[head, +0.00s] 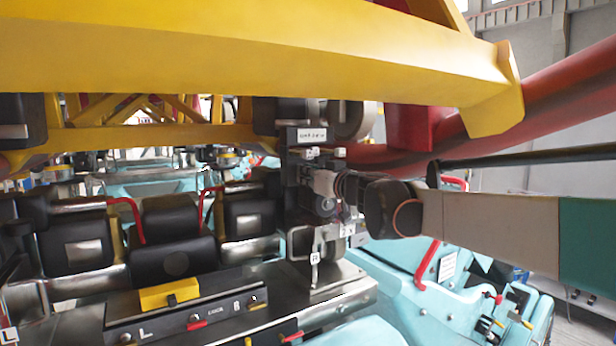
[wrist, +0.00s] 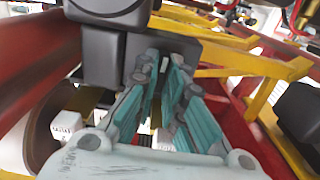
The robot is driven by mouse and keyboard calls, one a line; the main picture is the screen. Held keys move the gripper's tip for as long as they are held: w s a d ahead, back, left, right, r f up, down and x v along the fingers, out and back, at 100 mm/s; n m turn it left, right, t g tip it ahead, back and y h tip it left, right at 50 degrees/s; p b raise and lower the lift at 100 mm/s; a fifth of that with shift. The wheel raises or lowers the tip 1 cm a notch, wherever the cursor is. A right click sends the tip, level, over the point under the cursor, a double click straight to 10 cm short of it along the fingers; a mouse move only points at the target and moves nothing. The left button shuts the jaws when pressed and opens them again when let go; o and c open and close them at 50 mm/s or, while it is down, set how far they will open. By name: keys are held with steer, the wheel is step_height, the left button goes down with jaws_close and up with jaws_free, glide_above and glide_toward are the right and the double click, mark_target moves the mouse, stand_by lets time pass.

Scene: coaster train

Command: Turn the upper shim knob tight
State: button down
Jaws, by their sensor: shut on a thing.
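My gripper (head: 322,184) reaches in from the right in the head view, with its tip against the dark upright unit (head: 296,172) under the yellow beam. In the wrist view my gripper (wrist: 164,72) has its two teal-padded fingers drawn in, their tips against a dark grey block (wrist: 188,48). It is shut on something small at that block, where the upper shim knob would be. The knob itself is hidden by the fingers in both views, so I cannot see how far it is turned. A small label (head: 312,134) marks the unit's upper box.
A thick yellow beam (head: 250,48) crosses just above my arm. A red tube (head: 560,95) runs behind it. Black rollers or pads (head: 170,235) and a control panel (head: 190,318) with small levers stand at the left. Turquoise car bodywork (head: 410,285) lies below right.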

steer(key=m+b, duration=0.2)
steer(key=m, duration=0.7)
steer(key=m+b, duration=0.2)
steer(key=m, duration=0.6)
steer(key=shift+w+d+f+m+b, duration=0.15)
steer(key=shift+f+m+b, duration=0.05)
steer(key=shift+m+b, duration=0.2)
stand_by(0.4)
steer(key=c, duration=1.7)
jaws_free()
steer(key=shift+d, duration=0.1)
